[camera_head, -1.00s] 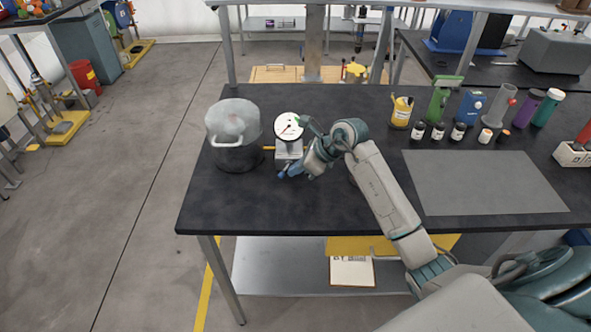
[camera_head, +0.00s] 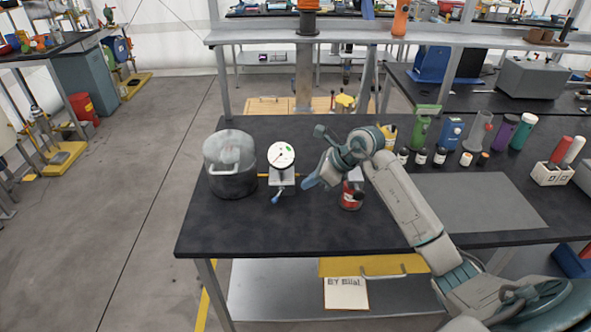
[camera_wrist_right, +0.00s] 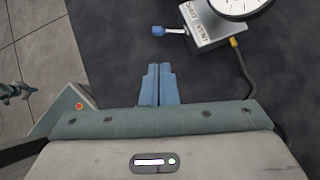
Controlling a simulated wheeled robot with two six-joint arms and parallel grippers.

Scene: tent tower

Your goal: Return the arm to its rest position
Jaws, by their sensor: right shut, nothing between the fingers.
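My right gripper (camera_head: 309,183) is shut and empty, held over the black table to the right of a gauge unit. In the right wrist view its two blue fingers (camera_wrist_right: 159,72) are pressed together with nothing between them. The gauge unit has a round white dial (camera_head: 281,155) on a grey box with a blue-tipped lever (camera_head: 275,199). The lever also shows in the right wrist view (camera_wrist_right: 158,31), apart from the fingers. A dark pot (camera_head: 233,185) with a translucent dome stands left of the gauge. My left gripper is out of view.
A red can (camera_head: 350,199) stands partly hidden behind my right arm. Several bottles, including a green one (camera_head: 422,131), line the table's back right. A grey mat (camera_head: 480,200) lies bare at the right. The table's front left is clear.

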